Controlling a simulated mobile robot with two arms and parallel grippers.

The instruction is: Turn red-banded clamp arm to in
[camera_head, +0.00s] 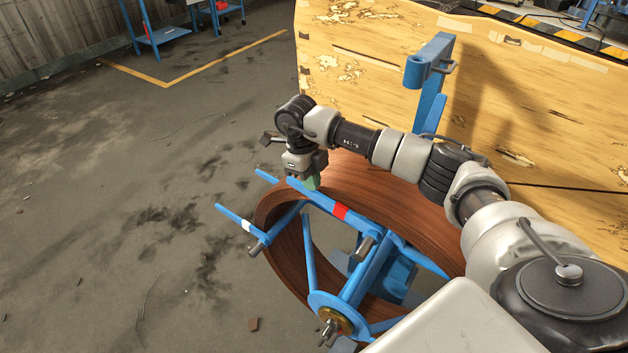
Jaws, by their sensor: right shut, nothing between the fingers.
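The red-banded clamp arm (370,228) is a blue bar on the spool stand, with a red band partway along it. It runs from its upper-left tip down to the right, across the coil of brown pipe (411,202). My right gripper (311,183) points down beside the upper-left end of this arm. It is shut with nothing held, and I cannot tell whether it touches the bar. A second blue arm with a white band (232,218) lies to the left. My left gripper is not in view.
The blue stand's hub (330,311) with a brass disc is at the front. A tall blue post (430,85) rises behind the coil, before a worn yellow wooden panel (520,130). The grey floor (120,230) at left is mostly clear.

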